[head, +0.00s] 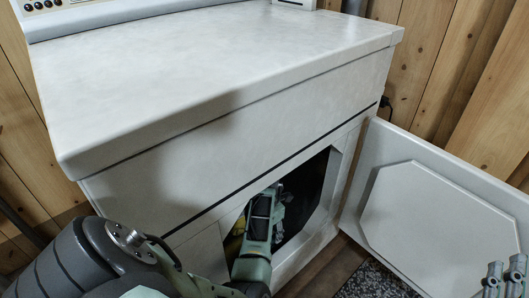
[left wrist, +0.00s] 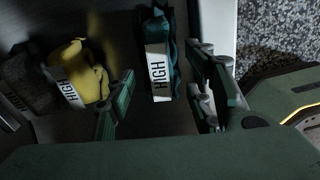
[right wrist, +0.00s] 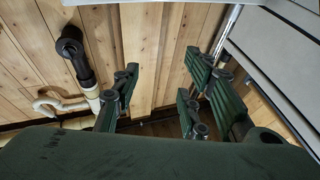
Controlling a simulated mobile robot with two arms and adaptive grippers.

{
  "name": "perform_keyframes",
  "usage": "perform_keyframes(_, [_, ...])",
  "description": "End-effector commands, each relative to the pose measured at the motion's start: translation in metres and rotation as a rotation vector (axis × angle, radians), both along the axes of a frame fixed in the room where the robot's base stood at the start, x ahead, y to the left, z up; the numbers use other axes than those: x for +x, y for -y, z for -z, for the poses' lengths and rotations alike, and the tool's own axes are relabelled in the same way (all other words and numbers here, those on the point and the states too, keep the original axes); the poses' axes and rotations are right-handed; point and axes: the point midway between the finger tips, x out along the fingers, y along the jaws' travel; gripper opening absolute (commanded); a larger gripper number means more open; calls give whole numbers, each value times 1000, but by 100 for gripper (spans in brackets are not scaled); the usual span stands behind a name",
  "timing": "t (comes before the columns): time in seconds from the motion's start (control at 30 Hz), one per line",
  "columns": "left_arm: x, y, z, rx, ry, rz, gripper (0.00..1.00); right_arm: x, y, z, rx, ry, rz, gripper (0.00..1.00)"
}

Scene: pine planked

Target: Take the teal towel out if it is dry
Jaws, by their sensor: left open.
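The teal towel (left wrist: 177,60) shows in the left wrist view inside the dryer's opening, with a white tag (left wrist: 158,72) reading HIGH. My left gripper (left wrist: 163,78) is open, its fingers on either side of the towel; I cannot tell whether they touch it. In the head view my left gripper (head: 270,205) reaches into the opening and hides much of the inside. My right gripper (right wrist: 163,78) is open and empty, facing the plank wall; it also shows at the lower right of the head view (head: 504,276).
A yellow towel (left wrist: 92,80), also tagged HIGH, and a dark grey towel (left wrist: 28,82) lie left of the teal one. The white dryer (head: 200,150) has its door (head: 430,205) swung open to the right. A speckled mat (head: 372,281) lies below the door. A pipe (right wrist: 90,97) runs along the wall.

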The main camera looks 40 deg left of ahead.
Motion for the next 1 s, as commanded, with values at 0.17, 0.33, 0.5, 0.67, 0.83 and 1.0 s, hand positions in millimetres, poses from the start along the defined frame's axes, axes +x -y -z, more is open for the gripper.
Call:
perform_keyframes(0.17, [-1,-1,17,1,-2,-1,48,-13,-1,-28,45,158,-10,40])
perform_keyframes(0.33, [-1,-1,23,0,-1,-2,48,-22,0,-43,67,238,-14,40])
perform_keyframes(0.5, [-1,-1,23,0,-1,-2,48,-24,0,-45,71,249,-14,40])
perform_keyframes(0.67, [-1,-1,23,0,-1,-2,43,-23,0,-45,71,248,-14,40])
perform_keyframes(0.83, [-1,-1,23,0,-1,-2,28,-23,0,-45,71,247,-14,40])
perform_keyframes(1.0, [0,0,23,0,-1,-2,13,-23,0,-45,70,246,-14,40])
